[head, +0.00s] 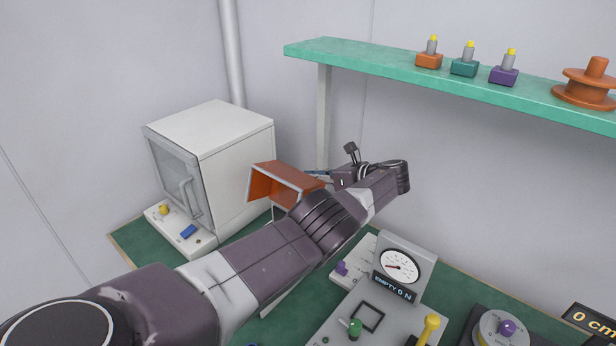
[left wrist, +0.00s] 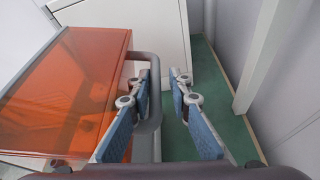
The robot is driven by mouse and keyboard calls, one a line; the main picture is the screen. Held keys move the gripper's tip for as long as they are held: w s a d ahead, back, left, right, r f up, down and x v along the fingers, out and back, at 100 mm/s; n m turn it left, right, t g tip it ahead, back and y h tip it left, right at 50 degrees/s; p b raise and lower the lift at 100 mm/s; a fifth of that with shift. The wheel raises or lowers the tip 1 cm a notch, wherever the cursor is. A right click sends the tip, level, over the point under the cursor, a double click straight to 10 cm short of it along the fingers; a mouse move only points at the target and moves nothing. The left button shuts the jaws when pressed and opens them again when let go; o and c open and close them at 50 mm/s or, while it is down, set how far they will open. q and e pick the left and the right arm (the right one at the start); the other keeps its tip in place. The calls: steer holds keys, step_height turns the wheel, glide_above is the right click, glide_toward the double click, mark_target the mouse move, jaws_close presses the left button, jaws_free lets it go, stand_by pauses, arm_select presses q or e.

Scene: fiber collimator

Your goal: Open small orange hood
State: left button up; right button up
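The small orange hood (head: 263,187) is a see-through orange box with a grey frame, right of the white oven in the head view. It fills the left of the left wrist view (left wrist: 60,85). A grey bar handle (left wrist: 155,70) stands out from its side. My left gripper (left wrist: 158,108) is open, its two blue-padded fingers apart. The handle shows between the fingers, close to the left one; I cannot tell whether they touch. In the head view my left gripper (head: 318,173) is behind the hood, and my arm hides the hood's lower right part. My right gripper is out of view.
A white oven (head: 235,160) with a glass door stands left of the hood. A teal shelf (head: 380,66) with coloured pieces runs above. A gauge panel (head: 400,266) and a knob unit (head: 503,330) stand on the green bench at front right.

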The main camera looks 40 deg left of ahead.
arm_select(q)
steer(key=shift+s+f, duration=0.1)
steer(key=shift+f, duration=0.5)
steer(key=shift+d, duration=0.1)
steer(key=shift+d+r, duration=0.25)
steer(key=shift+d, duration=0.4)
steer(key=r+v, duration=0.1)
steer(key=v, duration=1)
steer(key=shift+w, duration=0.25)
steer(key=shift+a, duration=0.3)
